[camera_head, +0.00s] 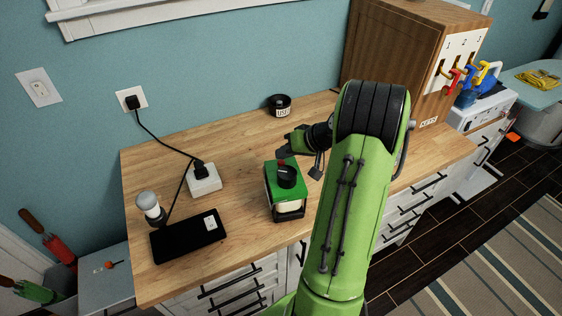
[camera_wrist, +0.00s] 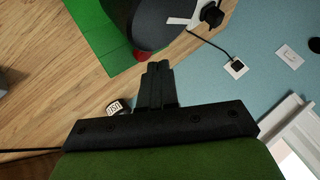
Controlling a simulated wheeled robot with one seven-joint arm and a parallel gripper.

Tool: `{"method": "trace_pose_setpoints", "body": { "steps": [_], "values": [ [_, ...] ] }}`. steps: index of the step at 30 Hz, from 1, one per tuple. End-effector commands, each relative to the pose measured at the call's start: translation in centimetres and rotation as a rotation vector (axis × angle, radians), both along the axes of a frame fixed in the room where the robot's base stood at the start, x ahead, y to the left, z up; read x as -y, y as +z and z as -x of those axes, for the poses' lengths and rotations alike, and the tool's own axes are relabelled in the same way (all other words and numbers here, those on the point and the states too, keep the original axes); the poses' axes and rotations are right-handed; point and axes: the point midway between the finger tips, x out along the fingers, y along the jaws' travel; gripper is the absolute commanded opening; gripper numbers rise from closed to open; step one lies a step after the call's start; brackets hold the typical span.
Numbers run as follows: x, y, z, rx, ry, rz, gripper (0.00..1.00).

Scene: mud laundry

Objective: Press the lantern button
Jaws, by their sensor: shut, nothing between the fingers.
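The lantern (camera_head: 285,191) stands upright on the wooden worktop, with a green top, a black round cap and a pale body. Its small red button (camera_head: 281,162) is at the back edge of the top, next to the cap. My gripper (camera_head: 283,151) is above the back of the lantern. In the wrist view my dark fingers (camera_wrist: 158,70) are together and empty, with their tips close to the red button (camera_wrist: 140,55). I cannot tell whether the tips touch the button.
A black tin (camera_head: 279,105) stands behind the lantern. A wooden cabinet with coloured hooks (camera_head: 410,60) stands at the back right.

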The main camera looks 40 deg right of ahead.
Motion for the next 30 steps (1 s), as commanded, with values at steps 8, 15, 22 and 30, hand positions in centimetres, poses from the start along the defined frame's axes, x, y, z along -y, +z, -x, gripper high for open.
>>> {"method": "trace_pose_setpoints", "body": {
  "steps": [8, 15, 22, 30],
  "values": [
    [0.0, -0.3, 0.0, 0.000, 0.000, 0.000, 0.00],
    [0.0, -0.6, 0.0, 0.000, 0.000, 0.000, 0.00],
    [0.0, -0.8, 0.0, 0.000, 0.000, 0.000, 0.00],
    [0.0, -1.0, 0.0, 0.000, 0.000, 0.000, 0.00]
  ]
}}
